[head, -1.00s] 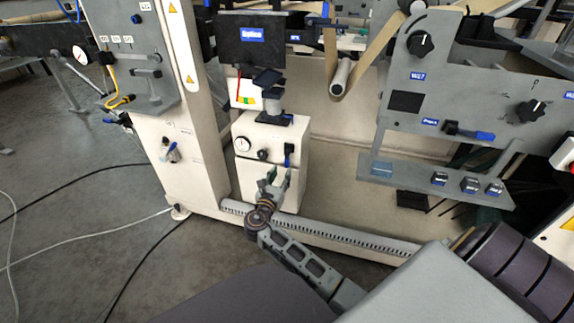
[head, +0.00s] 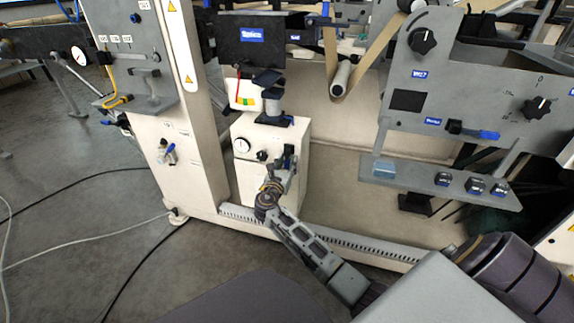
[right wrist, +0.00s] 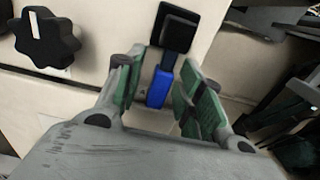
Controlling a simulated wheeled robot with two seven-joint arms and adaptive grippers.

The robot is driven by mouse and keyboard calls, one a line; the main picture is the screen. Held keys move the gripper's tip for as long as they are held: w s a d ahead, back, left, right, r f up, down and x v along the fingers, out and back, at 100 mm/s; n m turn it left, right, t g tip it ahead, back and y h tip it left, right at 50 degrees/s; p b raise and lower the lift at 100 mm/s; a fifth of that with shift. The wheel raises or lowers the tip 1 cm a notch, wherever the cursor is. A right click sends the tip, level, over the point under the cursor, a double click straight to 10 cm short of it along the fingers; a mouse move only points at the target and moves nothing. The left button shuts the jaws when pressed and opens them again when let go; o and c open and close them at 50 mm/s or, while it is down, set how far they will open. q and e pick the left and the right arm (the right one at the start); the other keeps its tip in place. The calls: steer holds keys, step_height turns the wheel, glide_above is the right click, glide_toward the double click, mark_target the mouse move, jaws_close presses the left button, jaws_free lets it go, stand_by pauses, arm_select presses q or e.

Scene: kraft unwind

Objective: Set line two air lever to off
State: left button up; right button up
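A white cabinet (head: 254,138) carries a round gauge, a dark knob and a small lever. In the right wrist view the lever (right wrist: 160,86) has a black upper part and a blue lower part. My right gripper (head: 280,168) is at the cabinet's front, by the lever. In the right wrist view my right gripper (right wrist: 156,72) is open, with one green-padded finger on each side of the lever; gaps show beside the blue part. I cannot read a label for this lever. My left gripper is not in view.
A black star-shaped knob (right wrist: 46,40) is left of the lever. Another blue-handled valve (head: 167,152) is on the white column at left. A grey panel (head: 470,85) with knobs and a blue lever stands at right. A slotted base rail (head: 350,244) runs below the cabinet.

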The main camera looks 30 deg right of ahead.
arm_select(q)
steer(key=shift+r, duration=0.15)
arm_select(e)
steer(key=shift+c, duration=0.3)
jaws_close()
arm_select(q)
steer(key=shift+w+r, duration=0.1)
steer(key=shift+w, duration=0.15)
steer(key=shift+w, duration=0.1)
